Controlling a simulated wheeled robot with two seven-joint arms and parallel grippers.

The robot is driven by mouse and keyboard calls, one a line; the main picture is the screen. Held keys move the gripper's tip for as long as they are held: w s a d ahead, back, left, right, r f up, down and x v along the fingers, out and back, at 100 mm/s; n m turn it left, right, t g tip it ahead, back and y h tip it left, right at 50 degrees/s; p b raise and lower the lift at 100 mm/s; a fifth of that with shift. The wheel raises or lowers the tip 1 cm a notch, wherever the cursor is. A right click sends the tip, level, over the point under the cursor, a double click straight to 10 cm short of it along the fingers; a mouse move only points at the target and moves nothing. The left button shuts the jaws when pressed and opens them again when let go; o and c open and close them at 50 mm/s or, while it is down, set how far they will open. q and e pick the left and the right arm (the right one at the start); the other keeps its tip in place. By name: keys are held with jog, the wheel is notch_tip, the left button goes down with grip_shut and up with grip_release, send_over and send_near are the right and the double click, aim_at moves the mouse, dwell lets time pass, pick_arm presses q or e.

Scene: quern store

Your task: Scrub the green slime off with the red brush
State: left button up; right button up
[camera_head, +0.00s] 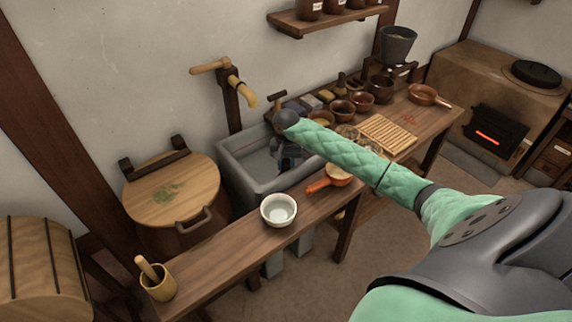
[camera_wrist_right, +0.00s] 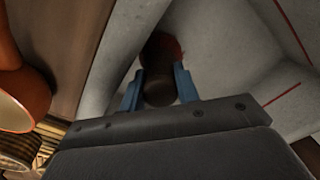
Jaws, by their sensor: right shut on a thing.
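A patch of green slime (camera_head: 168,191) lies on the round wooden lid (camera_head: 195,177) of a barrel at the left. My right arm reaches from the lower right to the grey stone sink (camera_head: 228,165), and my right gripper (camera_head: 288,162) points down into it. In the right wrist view, the blue fingers of my right gripper (camera_wrist_right: 158,90) are shut on a dark round handle. Its shadowed far end looks dull red, which fits the red brush (camera_wrist_right: 164,48). The brush is hard to make out in the head view. My left gripper is not in view.
A white bowl (camera_head: 279,210), an orange-handled pan (camera_head: 335,177) and a pot with a pestle (camera_head: 158,281) stand on the front bench (camera_head: 220,250). A wooden pump (camera_head: 234,95) rises behind the sink.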

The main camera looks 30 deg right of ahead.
jog(key=shift+s+f+b, duration=0.1)
jog(key=shift+f+b, duration=0.7)
jog(key=shift+f, duration=0.3)
jog(key=shift+w+b, duration=0.45)
jog(key=shift+b, duration=0.05)
jog(key=shift+w+b, duration=0.7)
jog(key=shift+w, duration=0.25)
jog(key=shift+w+a+r+b, duration=0.1)
jog(key=shift+w+r+b, duration=0.1)
jog(key=shift+w, duration=0.15)
jog(key=shift+w+r+b, duration=0.1)
jog(key=shift+w+b, duration=0.1)
jog(key=shift+w, duration=0.15)
jog(key=shift+w+a+b, duration=0.15)
jog(key=shift+w+b, duration=1)
jog(key=shift+w, duration=0.3)
jog(key=shift+w+a+b, duration=0.1)
jog(key=shift+w+b, duration=1)
jog(key=shift+w, duration=0.3)
jog(key=shift+w+b, duration=0.4)
jog(key=shift+w, duration=0.2)
jog(key=shift+w+r, duration=0.2)
jog(key=shift+w, duration=0.1)
jog(key=shift+a, duration=0.1)
